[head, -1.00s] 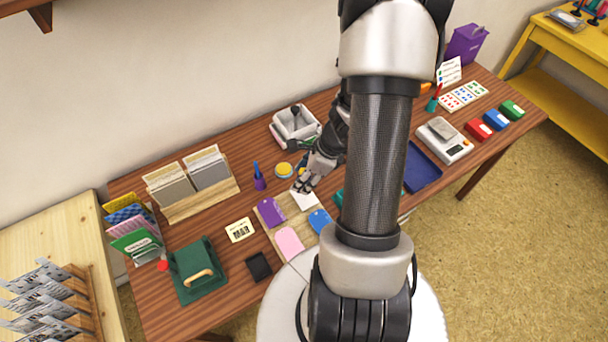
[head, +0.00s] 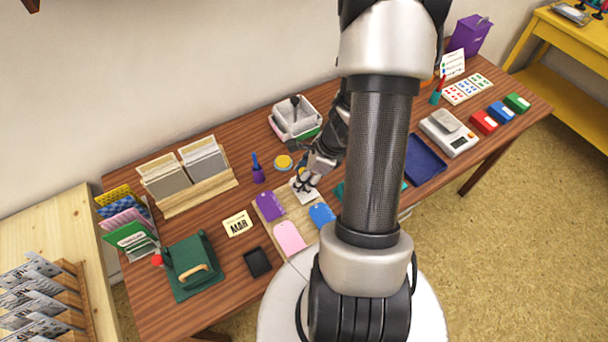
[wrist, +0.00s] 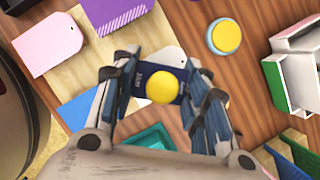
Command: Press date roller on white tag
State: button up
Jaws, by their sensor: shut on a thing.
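My gripper (wrist: 165,95) is shut on the date roller (wrist: 146,78), a dark blue body with pale print and a round yellow knob. In the wrist view the roller is upright between the two fingers and over the white tag (wrist: 168,54), whose holed end shows beyond it. The rest of the tag is hidden under the roller and fingers. I cannot tell whether the roller touches it. In the head view my gripper (head: 303,184) is over the white tag (head: 307,197), at the far right corner of the wooden board; the roller is hard to make out there.
Purple (head: 269,205), pink (head: 289,236) and blue (head: 321,214) tags share the board. A black pad (head: 257,262) lies front left.

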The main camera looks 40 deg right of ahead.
jog(key=shift+f+b, duration=0.6)
jog(key=shift+b, duration=0.05)
dwell(1.4)
jog(key=shift+s, duration=0.1)
notch_tip(320, 180, up, 7)
jog(key=p, duration=0.6)
jog(key=shift+r, duration=0.1)
dwell(0.9)
